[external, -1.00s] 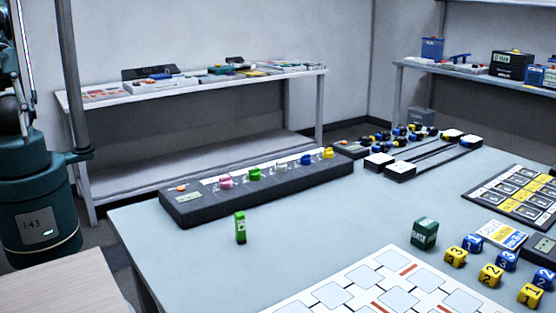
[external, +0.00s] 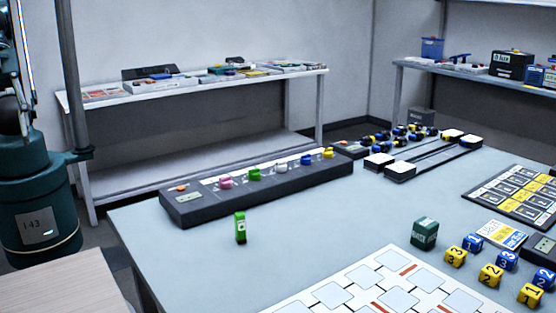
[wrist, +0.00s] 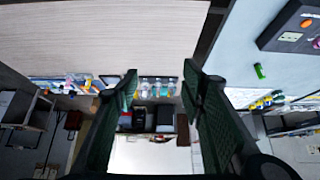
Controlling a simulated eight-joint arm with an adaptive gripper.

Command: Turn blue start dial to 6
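The blue dial (external: 307,160) sits on the long dark panel (external: 215,208) on the table, between a white dial (external: 281,167) and a yellow dial (external: 328,153). Pink (external: 226,181) and green (external: 254,174) dials are further left. The setting of the blue dial is too small to read. My gripper (wrist: 160,72) shows in the wrist view with its two fingers wide apart and nothing between them. It is away from the panel, part of which shows at the upper right of the wrist view (wrist: 277,40). The external view does not show my gripper.
A green block (external: 240,227) stands upright in front of the panel. A dark green cube (external: 424,233) and several yellow and blue numbered cubes (external: 491,275) are on the right. A white board (external: 345,293) lies at the front. The table between panel and board is mostly clear.

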